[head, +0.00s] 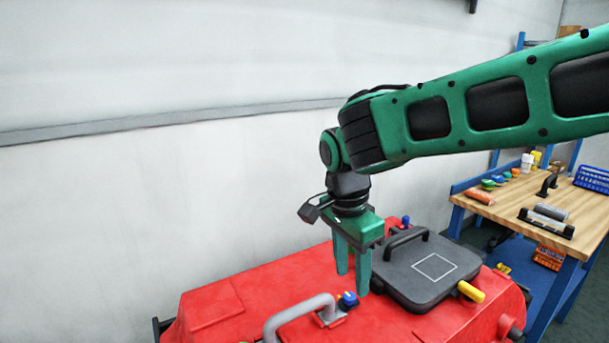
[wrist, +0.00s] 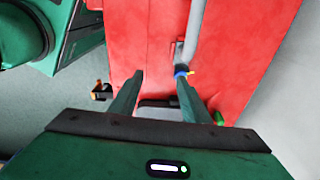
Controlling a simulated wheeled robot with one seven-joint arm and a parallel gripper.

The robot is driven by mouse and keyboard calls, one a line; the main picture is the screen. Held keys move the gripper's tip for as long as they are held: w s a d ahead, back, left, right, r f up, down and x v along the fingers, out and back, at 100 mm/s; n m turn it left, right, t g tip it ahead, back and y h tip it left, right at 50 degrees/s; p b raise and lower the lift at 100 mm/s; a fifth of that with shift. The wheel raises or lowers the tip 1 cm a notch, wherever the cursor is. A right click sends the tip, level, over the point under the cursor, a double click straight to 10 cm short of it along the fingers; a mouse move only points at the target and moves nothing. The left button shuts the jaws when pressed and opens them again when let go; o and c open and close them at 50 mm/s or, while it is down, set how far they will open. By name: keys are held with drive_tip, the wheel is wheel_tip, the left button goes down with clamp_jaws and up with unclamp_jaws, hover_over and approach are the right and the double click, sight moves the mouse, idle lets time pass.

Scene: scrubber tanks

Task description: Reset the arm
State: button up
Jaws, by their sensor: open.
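My green gripper (head: 352,276) hangs from my green arm with its fingers pointing down. It is above the red scrubber machine (head: 275,285), between the grey bar handle and the dark grey lid. In the wrist view my gripper (wrist: 160,80) has its two fingers spread apart, with nothing held between them. The red machine top (wrist: 135,35) lies beyond the fingers. I cannot tell exactly how high the fingertips are above the surface.
The dark grey lid (head: 418,268) with a black handle lies flat on the machine, a yellow lever (head: 470,292) at its edge. The grey bar handle (head: 296,312) and a blue knob (head: 348,299) are close to my fingers. A wooden workbench (head: 510,202) stands right; a white wall (head: 130,190) is behind.

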drive_tip(key=s+d+n, duration=0.1)
drive_tip(key=s+d, duration=0.2)
drive_tip(key=d, duration=0.8)
drive_tip(key=s+d+n, duration=0.2)
drive_tip(key=s+d, duration=0.1)
drive_tip(key=d, duration=0.8)
drive_tip(key=s+d+f+n, duration=0.1)
drive_tip(key=s+d+f, duration=0.1)
drive_tip(key=s+d, duration=0.3)
drive_tip(key=s+d+f+n+y, duration=0.1)
drive_tip(key=s+d+f+n, duration=0.1)
drive_tip(key=s+d, duration=0.3)
drive_tip(key=s, duration=0.4)
drive_tip(key=shift+s+g+y, duration=0.3)
drive_tip(key=shift+s, duration=0.1)
